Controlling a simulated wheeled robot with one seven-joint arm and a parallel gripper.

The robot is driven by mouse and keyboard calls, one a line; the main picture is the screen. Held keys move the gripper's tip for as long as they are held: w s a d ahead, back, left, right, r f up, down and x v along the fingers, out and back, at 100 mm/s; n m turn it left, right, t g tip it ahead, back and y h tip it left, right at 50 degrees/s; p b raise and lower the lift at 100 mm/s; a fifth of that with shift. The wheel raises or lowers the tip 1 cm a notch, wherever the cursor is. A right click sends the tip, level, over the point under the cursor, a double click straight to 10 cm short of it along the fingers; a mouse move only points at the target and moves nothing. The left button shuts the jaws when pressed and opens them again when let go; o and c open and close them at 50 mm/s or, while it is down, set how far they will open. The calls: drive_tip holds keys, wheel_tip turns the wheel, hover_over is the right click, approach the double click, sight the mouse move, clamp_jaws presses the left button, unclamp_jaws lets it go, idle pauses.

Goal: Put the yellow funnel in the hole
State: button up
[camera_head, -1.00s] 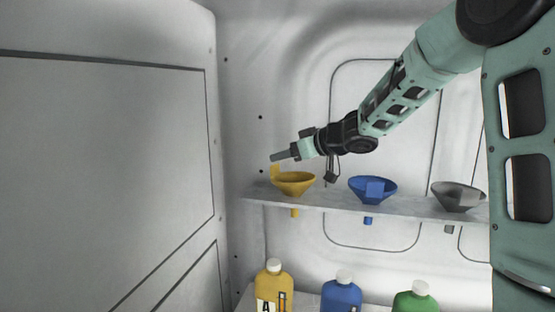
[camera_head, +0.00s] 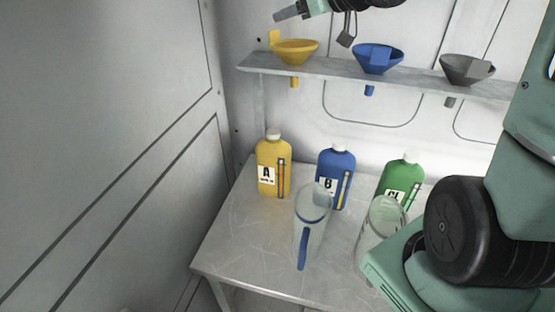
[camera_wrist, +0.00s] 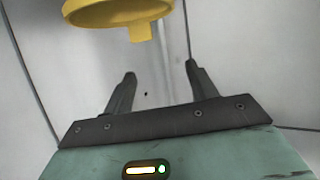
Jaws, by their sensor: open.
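The yellow funnel (camera_head: 296,53) sits upright in the shelf (camera_head: 400,79) at the left end, its spout showing below the shelf. Its raised tab stands at the bowl's left rim. The funnel also shows at the top of the wrist view (camera_wrist: 115,12), ahead of the fingers, with its tab toward them.
A blue funnel (camera_head: 378,60) and a grey funnel (camera_head: 464,70) sit along the same shelf. Below, a table (camera_head: 245,240) holds yellow (camera_head: 268,170), blue (camera_head: 333,165) and green (camera_head: 397,175) bottles and two clear containers (camera_head: 312,215). A wall closes the left side.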

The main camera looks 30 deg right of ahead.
drive_tip(key=s+a+f+g+h, duration=0.1)
drive_tip(key=s+a+f, duration=0.2)
drive_tip(key=a, duration=0.2)
drive_tip(key=s+a+f+g+h, duration=0.1)
drive_tip(key=s+a+f+g, duration=0.1)
drive_tip(key=a+f, duration=0.25)
drive_tip(key=s+a+f+g, duration=0.1)
drive_tip(key=s+a+f, duration=0.2)
drive_tip(key=a, duration=0.3)
drive_tip(key=s+a+f+n+g, duration=0.1)
drive_tip(key=s+a+f+g, duration=0.1)
drive_tip(key=s, duration=0.6)
drive_tip(key=s+a+f+n+g+h, duration=0.1)
drive_tip(key=s+a+f+g, duration=0.2)
drive_tip(key=s, duration=0.6)
drive_tip(key=s+a+f+n+g, duration=0.1)
drive_tip(key=s+a+f+g, duration=0.2)
drive_tip(key=s, duration=0.5)
drive_tip(key=shift+s+a+n+g+h, duration=0.15)
drive_tip(key=shift+n+g+h, duration=0.15)
drive_tip(key=shift+g, duration=0.2)
drive_tip(key=shift+f, duration=0.1)
